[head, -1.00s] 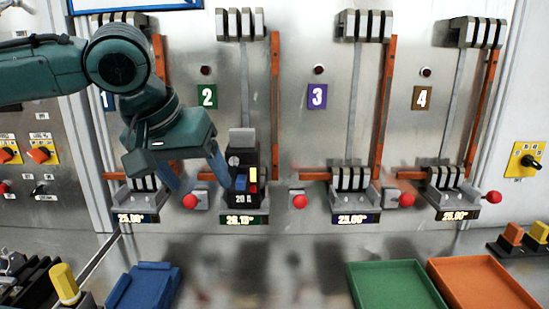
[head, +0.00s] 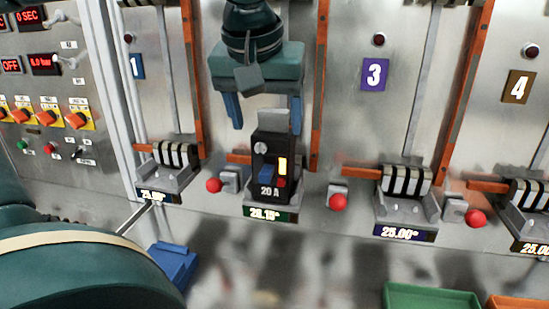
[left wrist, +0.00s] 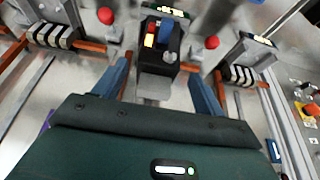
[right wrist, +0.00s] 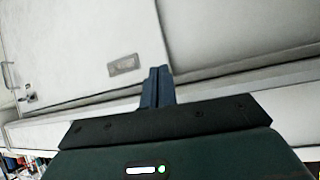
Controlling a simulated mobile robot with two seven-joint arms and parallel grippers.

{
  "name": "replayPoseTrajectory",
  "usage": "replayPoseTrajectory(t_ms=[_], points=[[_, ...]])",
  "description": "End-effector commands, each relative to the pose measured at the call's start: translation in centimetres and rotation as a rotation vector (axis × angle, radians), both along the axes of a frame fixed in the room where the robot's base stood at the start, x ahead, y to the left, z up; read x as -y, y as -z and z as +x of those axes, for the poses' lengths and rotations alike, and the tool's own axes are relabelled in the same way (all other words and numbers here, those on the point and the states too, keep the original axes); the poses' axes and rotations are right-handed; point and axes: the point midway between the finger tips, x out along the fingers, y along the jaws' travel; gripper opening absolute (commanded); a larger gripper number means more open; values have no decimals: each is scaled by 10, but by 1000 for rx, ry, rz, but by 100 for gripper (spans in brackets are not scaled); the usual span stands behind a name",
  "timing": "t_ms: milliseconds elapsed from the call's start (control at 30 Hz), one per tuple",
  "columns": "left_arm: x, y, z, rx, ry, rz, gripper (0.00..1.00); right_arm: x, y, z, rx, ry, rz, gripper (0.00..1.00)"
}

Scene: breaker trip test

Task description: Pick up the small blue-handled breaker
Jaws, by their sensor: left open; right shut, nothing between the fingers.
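The small breaker (head: 271,163) is a black block with a blue handle, a yellow-lit window and a "20 A" mark. It sits upright in the second bay, above a display reading about 26. My left gripper (head: 266,112) is open around the upper part of the breaker, one blue finger on each side. In the left wrist view the breaker (left wrist: 158,48) lies between the two spread fingers, with a visible gap on both sides. My right gripper (right wrist: 158,88) is shut and empty, facing a pale panel; it is not seen in the head view.
Red knobs (head: 214,185) and (head: 338,201) flank the bay. Striped contact blocks (head: 405,182) and orange busbars (head: 323,80) stand beside it. A blue tray (head: 172,266) and a green tray (head: 430,296) lie on the bench. A switch panel (head: 45,90) is at the left.

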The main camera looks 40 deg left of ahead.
Motion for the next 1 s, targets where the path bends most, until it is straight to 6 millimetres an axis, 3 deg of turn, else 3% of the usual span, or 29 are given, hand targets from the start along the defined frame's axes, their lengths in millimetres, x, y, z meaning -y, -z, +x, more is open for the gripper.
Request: replayPoseTrajectory(t_ms=[333,433,667,1000], points=[[-25,0,44,-2,-2,2,71,3,-10,5,3,13,-1,0],[-26,9,46,0,-1,2,71,4,-6,5,-2,16,-4,0],[-26,11,46,2,-1,2,71,5,-4,5,-5,18,-7,0],[-26,11,46,1,-1,1,45,5,-7,6,0,17,-5,0]])
